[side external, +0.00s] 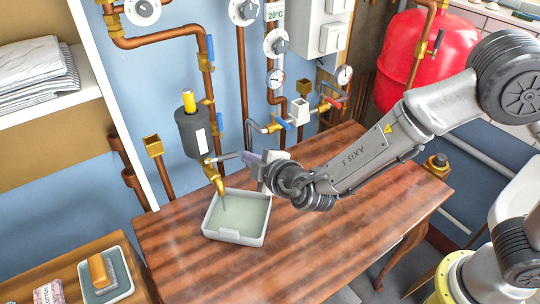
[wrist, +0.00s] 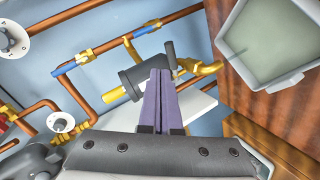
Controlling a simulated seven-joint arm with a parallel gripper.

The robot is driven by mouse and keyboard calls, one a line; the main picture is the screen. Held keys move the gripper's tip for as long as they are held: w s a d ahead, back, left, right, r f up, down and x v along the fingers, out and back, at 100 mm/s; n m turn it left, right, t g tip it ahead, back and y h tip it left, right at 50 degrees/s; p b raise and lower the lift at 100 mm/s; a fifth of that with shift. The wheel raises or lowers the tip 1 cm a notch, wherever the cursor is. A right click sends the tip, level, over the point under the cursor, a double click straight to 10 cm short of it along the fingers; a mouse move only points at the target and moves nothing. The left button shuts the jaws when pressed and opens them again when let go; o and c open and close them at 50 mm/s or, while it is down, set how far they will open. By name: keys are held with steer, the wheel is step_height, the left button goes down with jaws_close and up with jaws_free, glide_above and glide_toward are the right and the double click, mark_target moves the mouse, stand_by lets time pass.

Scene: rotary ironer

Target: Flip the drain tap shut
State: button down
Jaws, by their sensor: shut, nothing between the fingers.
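The brass drain tap (side external: 216,176) sits below a dark grey cylinder (side external: 192,133) on the blue wall, its spout pointing down over a pale tray (side external: 210,222). Pale liquid stands in the tray, and a thin stream seems to run from the spout. A grey lever (side external: 229,156) sticks out rightward from the tap. In the wrist view the brass tap (wrist: 207,68) and the dark lever (wrist: 170,54) lie just beyond my fingertips. My gripper (side external: 247,158) is shut and empty, with its purple fingers (wrist: 158,74) close to the lever's end; I cannot tell whether they touch.
Copper pipes (side external: 207,80) with several valves and gauges run along the wall behind. The wooden table (side external: 300,245) is clear right of the tray. A red tank (side external: 420,55) stands at the back right. A shelf (side external: 60,110) with folded cloth is at the left.

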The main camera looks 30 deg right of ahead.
steer(key=s+d, duration=0.1)
steer(key=s+d+r, duration=0.2)
steer(key=s, duration=0.1)
steer(key=shift+w, duration=0.1)
stand_by(0.3)
